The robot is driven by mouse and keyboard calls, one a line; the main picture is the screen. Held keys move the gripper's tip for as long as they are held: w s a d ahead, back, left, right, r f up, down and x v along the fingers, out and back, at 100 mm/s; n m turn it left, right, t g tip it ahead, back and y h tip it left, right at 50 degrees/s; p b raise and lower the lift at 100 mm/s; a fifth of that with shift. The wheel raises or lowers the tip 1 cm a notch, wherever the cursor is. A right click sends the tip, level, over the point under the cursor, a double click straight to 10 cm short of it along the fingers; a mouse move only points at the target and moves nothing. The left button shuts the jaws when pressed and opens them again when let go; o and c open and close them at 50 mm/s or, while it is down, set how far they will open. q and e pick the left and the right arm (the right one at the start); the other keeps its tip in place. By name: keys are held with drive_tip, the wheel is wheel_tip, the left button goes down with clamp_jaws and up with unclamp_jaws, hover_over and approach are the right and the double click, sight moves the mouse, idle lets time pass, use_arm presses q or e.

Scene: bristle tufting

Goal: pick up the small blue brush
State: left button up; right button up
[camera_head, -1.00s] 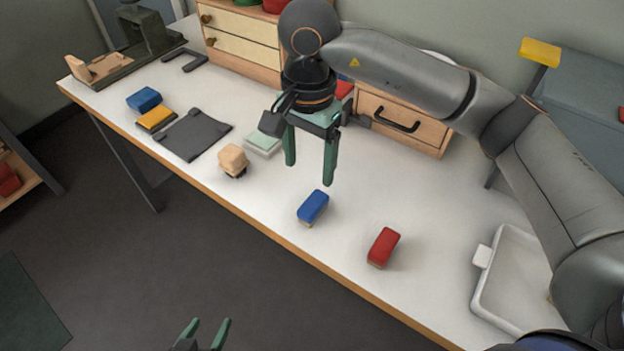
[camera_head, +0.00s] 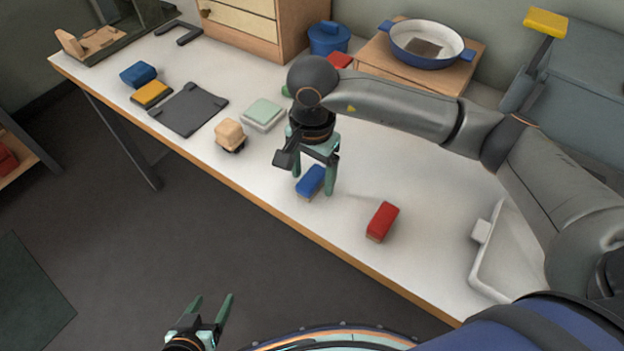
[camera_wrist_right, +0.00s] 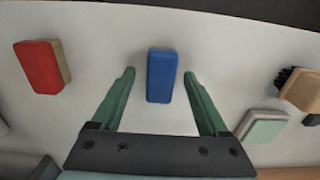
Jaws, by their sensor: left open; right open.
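The small blue brush (camera_head: 311,181) lies on the white table near its front edge, blue side up with a pale wooden edge below. My right gripper (camera_head: 313,184) is open and points down over it, one finger on each side. In the right wrist view the blue brush (camera_wrist_right: 161,76) shows between the open fingertips (camera_wrist_right: 160,74), with a gap on both sides. I cannot tell how far the tips are above the table. My left gripper (camera_head: 214,298) is open and empty, in front of the table over the floor.
A red block (camera_head: 382,221) lies to the right of the brush, and a wooden block with dark bristles (camera_head: 230,134) to its left. A pale green block (camera_head: 263,113) is behind that. A white tray (camera_head: 487,268) is at the right. A blue pan (camera_head: 430,50) stands at the back.

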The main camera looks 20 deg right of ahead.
drive_tip(key=shift+f, duration=0.55)
clamp_jaws()
